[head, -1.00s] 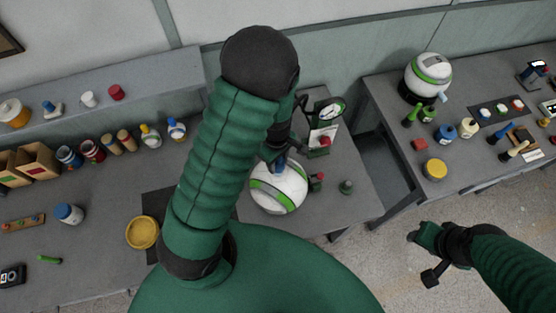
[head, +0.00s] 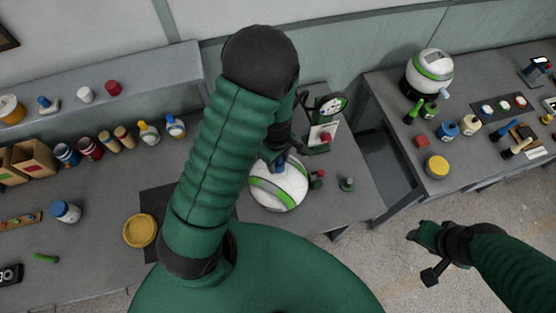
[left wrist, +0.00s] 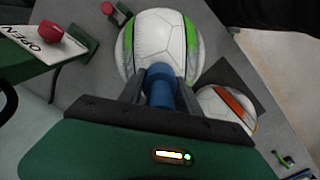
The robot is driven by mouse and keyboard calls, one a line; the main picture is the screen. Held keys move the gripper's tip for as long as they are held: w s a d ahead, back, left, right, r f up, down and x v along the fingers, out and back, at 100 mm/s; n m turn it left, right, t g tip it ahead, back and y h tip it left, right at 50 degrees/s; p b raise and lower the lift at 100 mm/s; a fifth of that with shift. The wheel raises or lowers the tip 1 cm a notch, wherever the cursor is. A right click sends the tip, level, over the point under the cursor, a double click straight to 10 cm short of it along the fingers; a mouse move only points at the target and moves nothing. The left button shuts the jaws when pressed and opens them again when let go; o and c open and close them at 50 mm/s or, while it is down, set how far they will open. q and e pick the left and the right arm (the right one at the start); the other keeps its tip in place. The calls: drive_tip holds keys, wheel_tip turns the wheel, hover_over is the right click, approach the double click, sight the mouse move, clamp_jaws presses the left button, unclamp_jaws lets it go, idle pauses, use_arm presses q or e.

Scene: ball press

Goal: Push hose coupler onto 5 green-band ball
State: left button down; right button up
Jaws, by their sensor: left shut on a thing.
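The white ball with green bands (head: 290,186) sits on the grey table below my left arm. It also shows in the left wrist view (left wrist: 160,40). My left gripper (head: 274,155) is shut on the blue hose coupler (left wrist: 160,85). The coupler also shows in the head view (head: 281,164), at the ball's upper side. In the left wrist view its tip overlaps the ball's near edge; whether it is seated there I cannot tell. My right gripper (head: 422,257) looks open and empty over the floor, away from the tables.
An orange-band ball (left wrist: 226,112) lies close by. A gauge stand (head: 325,108) and a panel marked OPEN (left wrist: 28,42) with a red knob stand beside the ball. A yellow round piece (head: 140,231) lies to the left. The right table (head: 385,92) holds another green-band sphere (head: 432,64).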

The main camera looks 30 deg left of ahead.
use_arm(q)
drive_tip(key=shift+f, duration=0.25)
drive_tip(key=c, duration=0.8)
unclamp_jaws()
drive_tip(key=shift+o, duration=0.2)
wheel_tip(320, 180, up, 16)
drive_tip(key=shift+r, duration=0.2)
drive_tip(key=shift+a+r, duration=0.15)
